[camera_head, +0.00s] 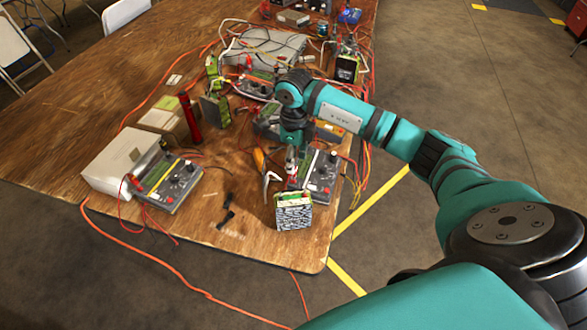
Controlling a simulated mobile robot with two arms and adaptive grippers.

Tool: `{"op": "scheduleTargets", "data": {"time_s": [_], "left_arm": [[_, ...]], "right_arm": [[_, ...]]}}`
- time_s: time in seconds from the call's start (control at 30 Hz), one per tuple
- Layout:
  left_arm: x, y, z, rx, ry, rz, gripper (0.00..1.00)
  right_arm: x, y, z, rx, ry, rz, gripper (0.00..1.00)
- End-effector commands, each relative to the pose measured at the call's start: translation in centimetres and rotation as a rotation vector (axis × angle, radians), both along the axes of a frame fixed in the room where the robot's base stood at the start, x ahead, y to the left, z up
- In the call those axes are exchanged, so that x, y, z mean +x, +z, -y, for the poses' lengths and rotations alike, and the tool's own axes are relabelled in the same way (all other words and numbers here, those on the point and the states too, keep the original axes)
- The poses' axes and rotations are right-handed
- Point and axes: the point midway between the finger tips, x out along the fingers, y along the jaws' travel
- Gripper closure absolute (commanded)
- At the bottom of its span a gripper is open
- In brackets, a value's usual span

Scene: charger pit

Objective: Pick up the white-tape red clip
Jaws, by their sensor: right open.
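My right arm reaches in from the right over the table, and my right gripper (291,165) points down above the front right part of the table. It is open, and its fingers are small in this view. A small red and whitish part (292,184) shows just below the fingers, behind the patterned battery block (293,214). It may be the white-tape red clip, but it is too small to be sure. I cannot tell whether the fingers touch it. My left gripper is not in view.
The wooden table (75,105) holds meters (172,183) with red leads, a white box (120,160), a red cylinder (190,118) and an orange-handled tool (259,159). A dark clip-like piece (227,211) lies at the front. Orange cables hang over the edges. The left of the table is mostly clear.

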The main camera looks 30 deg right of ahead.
Motion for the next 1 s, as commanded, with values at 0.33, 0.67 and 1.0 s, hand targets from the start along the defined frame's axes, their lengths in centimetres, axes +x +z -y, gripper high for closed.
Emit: {"op": "scheduleTargets", "data": {"time_s": [0.33,0.67,1.0], "left_arm": [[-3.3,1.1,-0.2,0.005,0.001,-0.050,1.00],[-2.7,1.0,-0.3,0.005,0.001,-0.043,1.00],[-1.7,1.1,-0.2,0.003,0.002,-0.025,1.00]], "right_arm": [[-0.1,-3.8,-0.3,0.001,0.001,-0.001,0.56],[-0.1,-3.8,-0.3,0.000,0.001,0.000,0.74],[-0.1,-3.8,-0.3,-0.001,0.001,-0.001,1.00]]}}
